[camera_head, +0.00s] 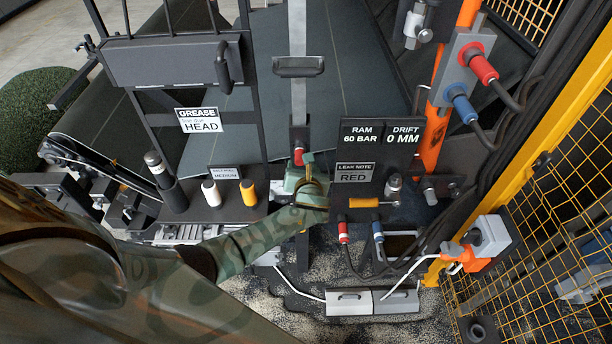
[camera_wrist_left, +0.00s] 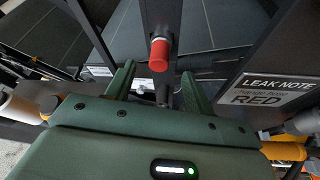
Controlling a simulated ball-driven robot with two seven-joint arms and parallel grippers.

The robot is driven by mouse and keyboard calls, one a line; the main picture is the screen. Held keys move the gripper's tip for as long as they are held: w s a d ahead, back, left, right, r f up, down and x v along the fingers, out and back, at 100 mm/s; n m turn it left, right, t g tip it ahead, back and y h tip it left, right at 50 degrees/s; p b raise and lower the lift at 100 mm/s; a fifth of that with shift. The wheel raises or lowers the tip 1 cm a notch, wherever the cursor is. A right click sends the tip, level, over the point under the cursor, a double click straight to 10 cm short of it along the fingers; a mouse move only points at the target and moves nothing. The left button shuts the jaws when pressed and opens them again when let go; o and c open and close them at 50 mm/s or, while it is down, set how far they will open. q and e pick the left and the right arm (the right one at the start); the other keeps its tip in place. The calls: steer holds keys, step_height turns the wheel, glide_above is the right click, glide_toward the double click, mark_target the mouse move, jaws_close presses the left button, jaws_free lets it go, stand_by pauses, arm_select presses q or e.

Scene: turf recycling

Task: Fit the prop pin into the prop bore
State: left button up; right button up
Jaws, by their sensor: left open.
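My left gripper (camera_head: 303,165) reaches in from the left and points at the dark frame. Its green fingers (camera_wrist_left: 157,88) are open, with nothing seen held between them. A red-tipped cylinder (camera_head: 298,141) hangs at the lower end of the vertical bar, just past the fingers; it also shows in the left wrist view (camera_wrist_left: 159,54). I cannot tell which part is the prop pin; a silver knobbed fitting (camera_head: 393,188) sits right of the leak note plate. The prop bore cannot be made out for certain. My right gripper is not in view.
A dark panel (camera_head: 380,132) carries signs beside an orange strut (camera_head: 436,110). Red and blue hose couplings (camera_head: 482,68) are at upper right. A shelf (camera_head: 205,212) holds white and yellow cylinders at left. A yellow mesh guard (camera_head: 560,170) bounds the right side.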

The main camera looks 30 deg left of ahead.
arm_select(q)
steer(key=v, duration=0.9)
steer(key=shift+p, duration=0.4)
steer(key=shift+d, duration=0.1)
steer(key=s+d+f+n+g+h+b, duration=0.15)
steer(key=s+f+n, duration=0.35)
steer(key=f, duration=0.5)
steer(key=s+d+f+n+g+h+b, duration=0.1)
steer(key=s+f+n+h+b, duration=0.2)
steer(key=f+n, duration=0.55)
steer(key=s+d+f+n+g+h+b, duration=0.1)
steer(key=s+f+n+g+h+b, duration=0.25)
steer(key=f, duration=0.85)
steer(key=s+f+n+g+b, duration=0.1)
steer(key=s+f+n+b, duration=0.2)
steer(key=s+f, duration=0.4)
steer(key=s+a+f+n+g+b, duration=0.1)
steer(key=s+f+n+b, duration=0.3)
steer(key=s+f, duration=0.4)
steer(key=s+a+f+n+g+b, duration=0.1)
steer(key=s+f, duration=0.7)
steer(key=s, duration=1)
steer(key=n+g+b, duration=0.1)
steer(key=n+b, duration=0.1)
steer(key=n, duration=0.1)
steer(key=shift+s+b, duration=0.25)
steer(key=shift+b, duration=0.05)
